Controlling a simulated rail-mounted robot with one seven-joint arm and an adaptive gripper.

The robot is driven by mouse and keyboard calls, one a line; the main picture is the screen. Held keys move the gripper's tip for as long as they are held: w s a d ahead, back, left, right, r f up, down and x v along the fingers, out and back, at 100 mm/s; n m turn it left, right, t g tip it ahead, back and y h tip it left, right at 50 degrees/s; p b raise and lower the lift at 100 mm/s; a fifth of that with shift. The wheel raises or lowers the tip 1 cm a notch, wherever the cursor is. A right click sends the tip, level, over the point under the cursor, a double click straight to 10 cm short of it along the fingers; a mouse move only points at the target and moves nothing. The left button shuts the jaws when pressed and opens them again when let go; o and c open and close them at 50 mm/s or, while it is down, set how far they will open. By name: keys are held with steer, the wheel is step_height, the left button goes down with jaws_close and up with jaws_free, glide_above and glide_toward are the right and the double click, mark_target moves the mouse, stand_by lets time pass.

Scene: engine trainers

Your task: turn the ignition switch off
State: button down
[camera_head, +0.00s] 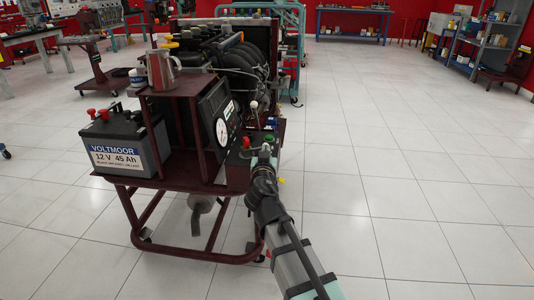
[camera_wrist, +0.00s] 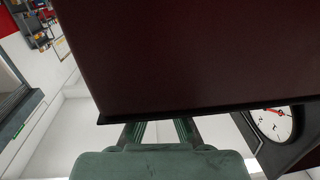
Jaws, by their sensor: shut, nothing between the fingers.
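I cannot pick out the ignition switch; my gripper and arm cover part of the box. My gripper (camera_head: 265,151) is at the right side of the box, shut and empty; I cannot tell whether it touches. In the wrist view, a plain dark red panel (camera_wrist: 190,55) fills the upper middle, in front of the ends of my gripper's fingers (camera_wrist: 159,128).
A white-faced gauge (camera_head: 221,132) is left of the control box, and a lever with a white knob (camera_head: 254,105) rises behind it. A battery (camera_head: 125,145) and a metal jug (camera_head: 161,70) sit on the trainer. The tiled floor (camera_head: 420,180) to the right is clear.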

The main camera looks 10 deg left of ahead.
stand_by(0.3)
steer(key=s+d+b, duration=0.3)
steer(key=s+b, duration=0.1)
steer(key=s, duration=0.7)
steer(key=shift+s, duration=0.25)
steer(key=s+b, duration=0.1)
steer(key=b, duration=0.2)
steer(key=s+b, duration=0.1)
steer(key=b, duration=0.3)
steer(key=shift+d+r, duration=0.2)
steer(key=shift+r, duration=0.15)
